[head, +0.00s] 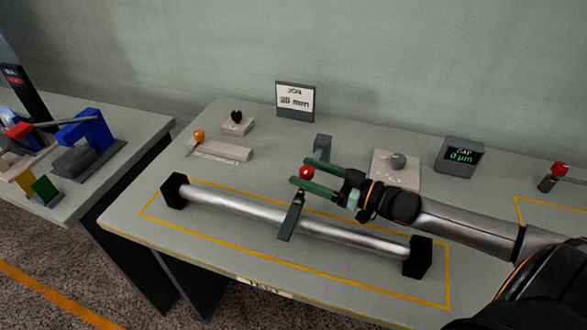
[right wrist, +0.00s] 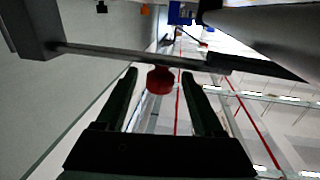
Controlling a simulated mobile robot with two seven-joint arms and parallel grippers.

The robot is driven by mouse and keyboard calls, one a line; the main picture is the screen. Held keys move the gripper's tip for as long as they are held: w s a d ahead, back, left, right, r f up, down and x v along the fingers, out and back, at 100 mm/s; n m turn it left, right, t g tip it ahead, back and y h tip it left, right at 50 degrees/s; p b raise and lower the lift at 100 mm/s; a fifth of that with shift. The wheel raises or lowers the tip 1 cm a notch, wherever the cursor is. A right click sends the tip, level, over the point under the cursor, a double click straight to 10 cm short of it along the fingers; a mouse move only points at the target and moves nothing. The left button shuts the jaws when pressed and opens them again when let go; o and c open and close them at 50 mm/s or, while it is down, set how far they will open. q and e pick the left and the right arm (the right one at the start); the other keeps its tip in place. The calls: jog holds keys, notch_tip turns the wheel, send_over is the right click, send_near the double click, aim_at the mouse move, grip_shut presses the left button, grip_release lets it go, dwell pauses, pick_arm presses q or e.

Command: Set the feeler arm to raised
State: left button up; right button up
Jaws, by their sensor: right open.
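The feeler arm (right wrist: 120,52) is a thin rod running from a grey post (head: 323,147) to a dark flat shoe (head: 291,217). The shoe lies over the shiny roller (head: 350,234), apparently against it. A red knob (head: 307,172) sits on the rod and also shows in the right wrist view (right wrist: 160,80). My right gripper (head: 300,173) is open, its green fingers on either side of the knob. In the right wrist view, gaps show between the knob and both fingers. My left gripper is not in view.
Behind the roller stand a gap display (head: 461,155) reading 0 µm, a plate with a grey dial (head: 398,161), a job sign (head: 295,100) and an orange-knobbed slider (head: 220,149). A second table (head: 140,128) with a blue fixture (head: 88,141) is at left.

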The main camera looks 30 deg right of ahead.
jog(key=shift+x, duration=2)
jog(key=shift+c, duration=0.2)
grip_shut()
